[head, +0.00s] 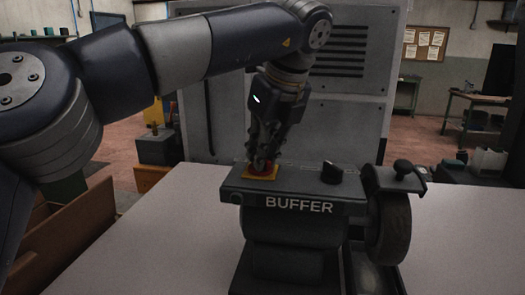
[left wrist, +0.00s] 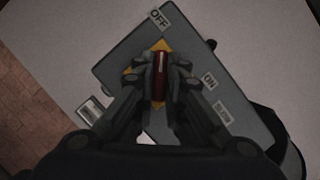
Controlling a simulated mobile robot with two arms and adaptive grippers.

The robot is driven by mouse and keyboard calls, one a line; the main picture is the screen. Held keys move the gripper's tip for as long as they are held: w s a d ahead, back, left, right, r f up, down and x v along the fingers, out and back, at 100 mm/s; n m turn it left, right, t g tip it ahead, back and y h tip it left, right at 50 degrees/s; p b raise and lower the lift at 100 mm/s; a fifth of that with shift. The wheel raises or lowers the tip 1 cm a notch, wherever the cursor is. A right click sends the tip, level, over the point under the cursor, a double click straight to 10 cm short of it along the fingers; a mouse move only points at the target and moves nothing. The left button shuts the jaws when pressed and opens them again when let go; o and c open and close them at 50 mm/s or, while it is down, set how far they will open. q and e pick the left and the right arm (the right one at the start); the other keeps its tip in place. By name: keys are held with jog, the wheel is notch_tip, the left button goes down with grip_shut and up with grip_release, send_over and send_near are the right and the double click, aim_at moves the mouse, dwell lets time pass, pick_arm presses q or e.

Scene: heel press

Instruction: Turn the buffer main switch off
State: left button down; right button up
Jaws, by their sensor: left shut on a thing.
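The buffer (head: 298,206) is a dark grey machine with the word BUFFER on its front, standing on the light table. On its top is a red switch handle (left wrist: 160,74) on a yellow plate (head: 262,176), left of a black knob (head: 331,172). My left gripper (head: 262,162) comes down from above and is shut on the red handle. In the left wrist view the fingers (left wrist: 160,82) sit on both sides of the handle. An OFF label (left wrist: 159,18) lies beyond the handle and an ON label (left wrist: 210,80) to its right. My right gripper is not in view.
A buffing wheel (head: 388,228) with a dark guard is on the right side of the machine. A large grey cabinet (head: 345,110) stands behind the table. The light table top (head: 160,225) is clear to the left of the buffer.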

pick_arm(q)
jog(key=c, duration=1.7)
grip_release()
jog(key=shift+o, duration=0.2)
jog(key=shift+r, duration=0.15)
jog(key=v, duration=0.7)
jog(key=shift+s+r, duration=0.1)
jog(key=shift+r, duration=0.1)
